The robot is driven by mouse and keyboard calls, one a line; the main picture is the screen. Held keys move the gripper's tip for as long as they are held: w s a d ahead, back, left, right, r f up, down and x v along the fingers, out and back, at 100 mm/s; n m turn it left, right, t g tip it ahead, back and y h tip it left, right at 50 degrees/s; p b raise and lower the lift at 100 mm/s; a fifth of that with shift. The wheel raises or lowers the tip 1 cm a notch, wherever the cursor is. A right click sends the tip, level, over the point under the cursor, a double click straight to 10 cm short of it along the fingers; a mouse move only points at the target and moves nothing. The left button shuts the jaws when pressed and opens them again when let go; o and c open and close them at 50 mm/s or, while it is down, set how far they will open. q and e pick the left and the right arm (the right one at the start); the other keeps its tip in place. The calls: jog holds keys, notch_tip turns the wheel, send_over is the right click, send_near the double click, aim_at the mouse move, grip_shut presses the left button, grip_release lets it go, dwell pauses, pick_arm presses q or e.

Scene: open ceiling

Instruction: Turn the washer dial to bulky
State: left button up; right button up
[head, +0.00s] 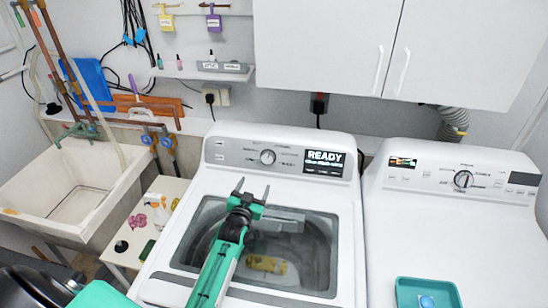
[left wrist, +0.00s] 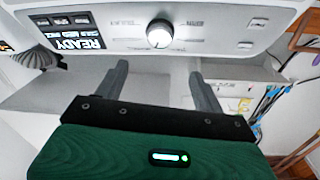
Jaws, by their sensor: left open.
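The washer (head: 345,226) stands in the middle of the head view, with a dark glass lid. Its round dial (head: 267,157) sits on the grey control panel at the back, left of a display reading "READY". My left gripper (head: 251,187) is open and empty above the lid, in front of and below the dial, apart from it. In the left wrist view the picture is upside down; the dial (left wrist: 159,34) shows bright beyond the two spread fingers (left wrist: 155,80), roughly between them. The dial's markings are too small to read. My right gripper is not in view.
A second white machine (head: 425,235) with its own dial (head: 463,179) stands at the right, a teal tray (head: 401,292) on it. White cabinets (head: 330,45) hang above the panel. A sink (head: 40,190) and small table (head: 172,190) are left. The space before the dial is clear.

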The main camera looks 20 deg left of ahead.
aim_at(267, 159)
pick_arm(q)
jog(key=w+b, duration=0.2)
jog(key=w, duration=0.2)
jog(key=w+a+b, duration=0.1)
jog(key=w+b, duration=0.2)
jog(key=w+a+b, duration=0.1)
jog(key=w+b, duration=0.1)
jog(key=w, duration=0.2)
jog(key=shift+w+f, duration=0.2)
jog(key=shift+w, duration=0.1)
jog(key=shift+w+a+r+b, duration=0.1)
jog(key=shift+w+a+b, duration=0.1)
jog(key=shift+w+b, duration=0.6)
jog(key=shift+w, duration=0.1)
jog(key=c, duration=1)
